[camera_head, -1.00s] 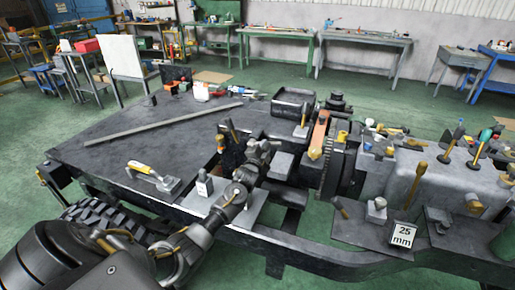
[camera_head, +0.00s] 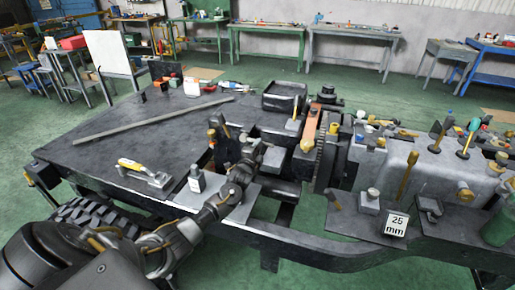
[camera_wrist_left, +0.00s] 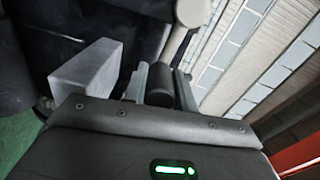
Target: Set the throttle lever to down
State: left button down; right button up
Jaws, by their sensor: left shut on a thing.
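My left gripper (camera_head: 254,155) reaches over the near edge of the chassis, in front of the engine parts. In the left wrist view its two fingers (camera_wrist_left: 160,85) are shut on a dark cylindrical grip (camera_wrist_left: 159,88), which looks like the handle of the throttle lever. A beige rounded part (camera_wrist_left: 178,40) shows just beyond the fingers. In the head view the gripper and wrist hide most of the held lever, so its tilt cannot be told. My right gripper is not in view.
A yellow-handled tool (camera_head: 145,172) lies on the dark flat deck (camera_head: 115,140). An orange lever (camera_head: 311,128) and a yellow-tipped lever (camera_head: 407,175) stand to the right. A "25 mm" block (camera_head: 396,225) sits at the near right. A grey block (camera_wrist_left: 87,75) is left of the fingers in the wrist view.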

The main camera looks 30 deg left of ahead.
pick_arm(q)
jog(key=c, duration=1.1)
grip_release()
jog(key=b+v, duration=0.1)
jog(key=v, duration=1)
jog(key=shift+w, duration=0.1)
